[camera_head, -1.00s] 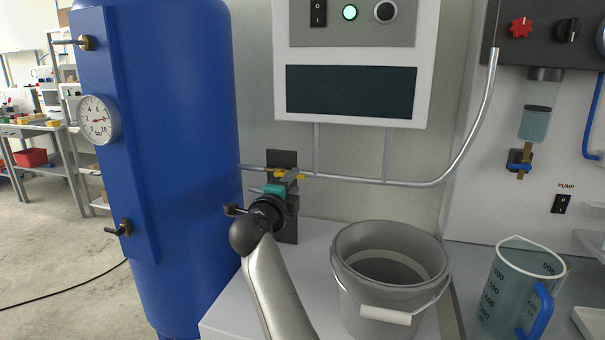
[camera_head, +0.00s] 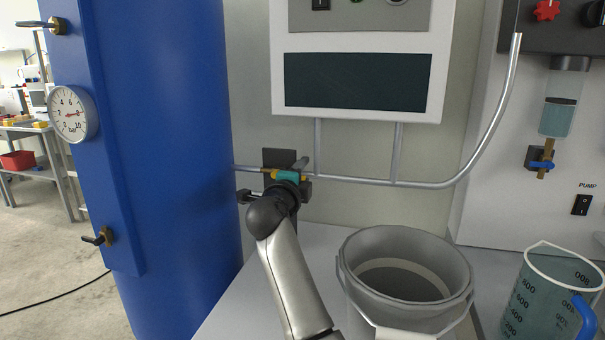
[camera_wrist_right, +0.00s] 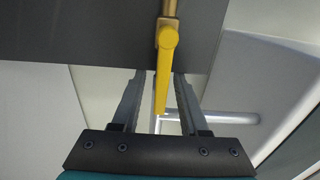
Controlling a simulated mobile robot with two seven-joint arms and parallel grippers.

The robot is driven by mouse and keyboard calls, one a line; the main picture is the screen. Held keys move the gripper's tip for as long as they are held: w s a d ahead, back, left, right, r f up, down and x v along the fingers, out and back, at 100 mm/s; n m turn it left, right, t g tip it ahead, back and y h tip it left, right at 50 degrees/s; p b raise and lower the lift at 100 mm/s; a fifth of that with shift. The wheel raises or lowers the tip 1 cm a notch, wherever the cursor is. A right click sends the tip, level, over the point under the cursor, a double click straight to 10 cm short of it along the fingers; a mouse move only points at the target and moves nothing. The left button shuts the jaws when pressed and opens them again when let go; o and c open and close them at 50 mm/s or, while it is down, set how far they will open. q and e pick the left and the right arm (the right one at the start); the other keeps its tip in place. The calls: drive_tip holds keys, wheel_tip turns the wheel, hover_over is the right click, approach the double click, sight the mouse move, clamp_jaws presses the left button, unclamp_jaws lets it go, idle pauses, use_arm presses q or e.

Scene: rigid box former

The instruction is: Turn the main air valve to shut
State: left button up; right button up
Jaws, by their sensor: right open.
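The main air valve is on the thin pipe beside the blue tank. Its yellow lever (camera_wrist_right: 164,75) shows in the right wrist view between the two fingers of my right gripper (camera_wrist_right: 160,88). The fingers are open with a gap on each side of the lever. In the head view, my right gripper (camera_head: 290,172) is in front of the valve and hides most of it. A little yellow of the valve (camera_head: 269,173) shows at its left. My left gripper is not in view.
The blue tank (camera_head: 170,150) with a pressure gauge (camera_head: 72,113) stands at the left. A grey control box (camera_head: 358,80) hangs above the pipe (camera_head: 440,185). A grey bucket (camera_head: 405,240) and a measuring jug (camera_head: 545,300) stand to the right of my arm.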

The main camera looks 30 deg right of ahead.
clamp_jaws()
idle(1.4)
